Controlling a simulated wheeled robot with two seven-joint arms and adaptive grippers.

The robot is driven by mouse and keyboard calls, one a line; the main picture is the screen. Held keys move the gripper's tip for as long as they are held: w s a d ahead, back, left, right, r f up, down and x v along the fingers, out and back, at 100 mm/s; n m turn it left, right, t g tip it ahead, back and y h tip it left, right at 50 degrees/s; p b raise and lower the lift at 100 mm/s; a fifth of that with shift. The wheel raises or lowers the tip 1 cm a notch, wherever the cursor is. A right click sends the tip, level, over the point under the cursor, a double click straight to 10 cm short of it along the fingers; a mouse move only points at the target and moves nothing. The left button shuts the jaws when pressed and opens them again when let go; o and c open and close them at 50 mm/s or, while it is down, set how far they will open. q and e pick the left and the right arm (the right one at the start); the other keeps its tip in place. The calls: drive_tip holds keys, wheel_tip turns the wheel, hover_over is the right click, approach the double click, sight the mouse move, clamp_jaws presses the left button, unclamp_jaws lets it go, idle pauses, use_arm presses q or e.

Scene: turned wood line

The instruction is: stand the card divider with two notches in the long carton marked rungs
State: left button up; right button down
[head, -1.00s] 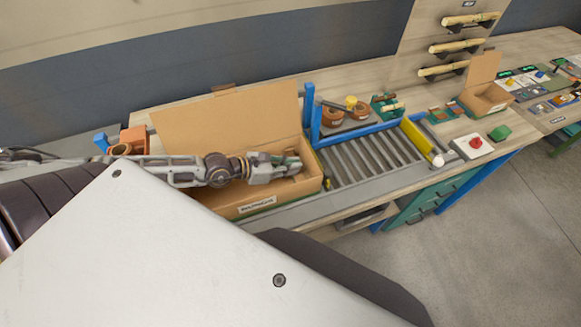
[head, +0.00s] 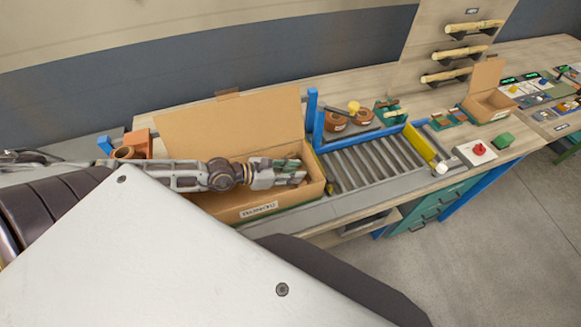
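A long open cardboard carton (head: 285,199) stands on the bench with its tall flap (head: 215,122) raised at the back. A white label (head: 259,209) is on its front wall, too small to read. My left gripper (head: 292,172) reaches from the left along the carton, over its opening near the right end. Its fingers look greyish green, and I cannot tell whether they are apart or hold anything. My arm hides much of the carton's inside. I cannot make out a card divider with two notches. My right gripper is out of view.
A roller section (head: 370,166) with blue posts and a yellow bar (head: 420,143) lies right of the carton. Behind it are brown round pots (head: 336,121). A smaller open carton (head: 490,104) and a red button box (head: 479,151) stand farther right.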

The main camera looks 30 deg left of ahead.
use_arm(q)
drive_tip(key=shift+r, duration=0.2)
drive_tip(key=shift+p+v, duration=3)
drive_tip(key=shift+v, duration=0.05)
drive_tip(key=shift+s+d, duration=0.15)
drive_tip(key=shift+s+r, duration=0.1)
drive_tip(key=shift+s+r, duration=0.1)
drive_tip(key=shift+s, duration=0.15)
drive_tip(key=v, duration=0.5)
drive_tip(key=shift+w+a+b, duration=0.2)
drive_tip(key=shift+a+b, duration=0.15)
drive_tip(key=shift+a, duration=0.05)
